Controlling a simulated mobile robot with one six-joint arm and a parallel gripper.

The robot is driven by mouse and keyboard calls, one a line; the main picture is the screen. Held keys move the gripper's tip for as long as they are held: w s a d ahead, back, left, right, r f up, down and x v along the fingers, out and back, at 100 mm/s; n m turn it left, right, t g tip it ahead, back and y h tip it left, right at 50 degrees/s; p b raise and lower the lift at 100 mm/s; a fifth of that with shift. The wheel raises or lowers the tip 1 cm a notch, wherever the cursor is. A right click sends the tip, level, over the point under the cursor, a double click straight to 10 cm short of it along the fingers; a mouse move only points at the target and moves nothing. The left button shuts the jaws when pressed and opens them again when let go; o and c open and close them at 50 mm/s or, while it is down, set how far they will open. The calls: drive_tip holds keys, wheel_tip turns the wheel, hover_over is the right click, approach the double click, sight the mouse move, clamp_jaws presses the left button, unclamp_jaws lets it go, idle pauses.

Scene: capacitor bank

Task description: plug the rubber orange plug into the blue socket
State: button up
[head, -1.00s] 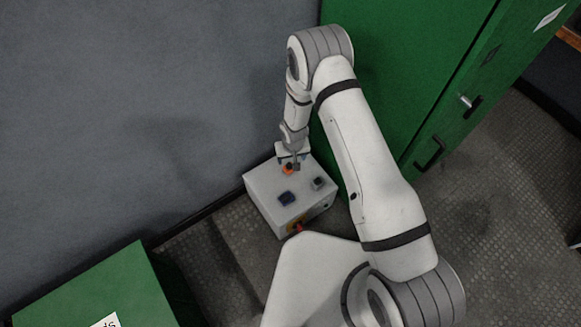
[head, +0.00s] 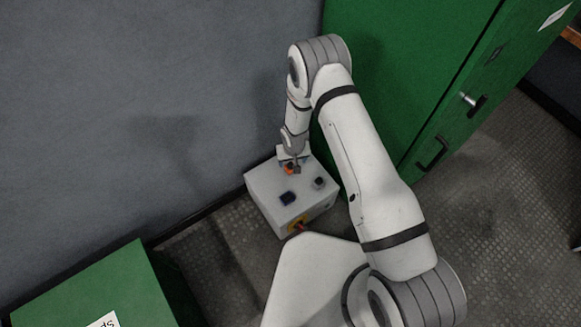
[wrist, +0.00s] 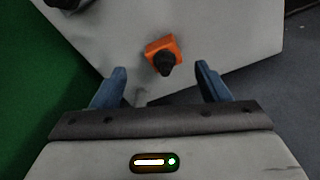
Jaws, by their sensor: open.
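The orange plug (wrist: 156,47) is a square orange piece with a black knob on it, on top of the pale box (wrist: 220,30). In the head view the orange plug (head: 289,168) is partly hidden by my gripper. My gripper (wrist: 161,70) is open, with one blue finger on each side of the black knob. I cannot tell whether the fingers touch it. In the head view my gripper (head: 292,160) is over the far part of the box. The blue socket (head: 288,198) is a dark blue square on the box top, nearer the camera than the plug.
A small dark grey fitting (head: 319,183) sits on the box's right side. A yellow panel with a red part (head: 298,226) is on the front face. A green cabinet (head: 400,60) stands close on the right, a grey wall (head: 130,110) behind. A green box (head: 100,285) is lower left.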

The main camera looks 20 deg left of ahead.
sight(291, 163)
drive_tip(key=f, duration=0.1)
drive_tip(key=f+b, duration=0.1)
drive_tip(key=f, duration=0.3)
drive_tip(key=shift+w+a+b, duration=0.2)
drive_tip(key=shift+a+b, duration=0.15)
drive_tip(key=shift+c, duration=0.6)
drive_tip(key=shift+r, duration=0.1)
drive_tip(key=c, duration=0.9)
wheel_tip(291, 163, up, 10)
drive_tip(key=p, duration=0.3)
